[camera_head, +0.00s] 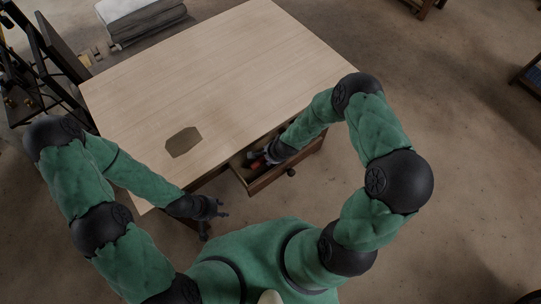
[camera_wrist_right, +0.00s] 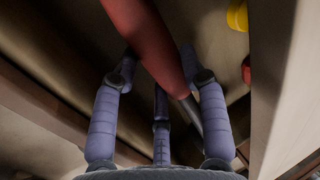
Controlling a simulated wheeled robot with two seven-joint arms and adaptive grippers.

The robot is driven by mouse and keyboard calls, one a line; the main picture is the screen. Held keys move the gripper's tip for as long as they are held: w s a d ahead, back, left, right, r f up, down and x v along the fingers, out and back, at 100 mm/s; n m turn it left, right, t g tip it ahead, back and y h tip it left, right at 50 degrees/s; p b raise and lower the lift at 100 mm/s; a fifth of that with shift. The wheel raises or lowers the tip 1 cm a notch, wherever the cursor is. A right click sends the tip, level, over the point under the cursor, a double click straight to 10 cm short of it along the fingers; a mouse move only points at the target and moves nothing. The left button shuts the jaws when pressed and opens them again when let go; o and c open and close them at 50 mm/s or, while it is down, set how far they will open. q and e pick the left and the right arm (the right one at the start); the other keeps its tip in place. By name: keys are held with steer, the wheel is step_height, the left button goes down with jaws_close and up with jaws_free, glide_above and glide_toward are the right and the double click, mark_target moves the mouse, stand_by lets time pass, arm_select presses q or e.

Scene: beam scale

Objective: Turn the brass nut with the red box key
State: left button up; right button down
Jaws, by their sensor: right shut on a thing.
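The red box key (camera_wrist_right: 145,35) shows in the right wrist view as a red handle with a grey metal shaft, lying slantwise. My right gripper (camera_wrist_right: 158,80) is shut on it, with fingers on both sides. In the head view this gripper (camera_head: 260,158) is inside the open drawer, and a bit of red shows beside it. My left gripper (camera_head: 222,208) is empty, with its fingers spread, in front of the table's near edge. I cannot make out the brass nut.
The open drawer (camera_head: 272,180) sticks out of the wooden table (camera_head: 210,80). A yellow thing (camera_wrist_right: 237,14) and another red thing (camera_wrist_right: 246,70) lie beside the key. A dark flat patch (camera_head: 183,142) lies on the otherwise bare tabletop. A black frame (camera_head: 50,55) stands at left.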

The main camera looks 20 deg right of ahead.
steer(key=s+a+r+p, duration=0.3)
steer(key=s+r, duration=0.8)
steer(key=s, duration=0.2)
steer(key=w+d+r+n+g+y+b, duration=0.1)
steer(key=w+d+r+n+g+b, duration=0.1)
steer(key=w+n, duration=0.4)
steer(key=w+d+r+n+g+y+b, duration=0.1)
steer(key=w+d+r+n+g+b, duration=0.1)
steer(key=w+d+r+n, duration=0.2)
steer(key=w+r+n, duration=0.2)
steer(key=w, duration=0.2)
steer(key=shift+d+r+n+b, duration=0.3)
steer(key=shift+d+r+b, duration=0.05)
steer(key=shift+d, duration=0.05)
steer(key=shift+s, duration=0.1)
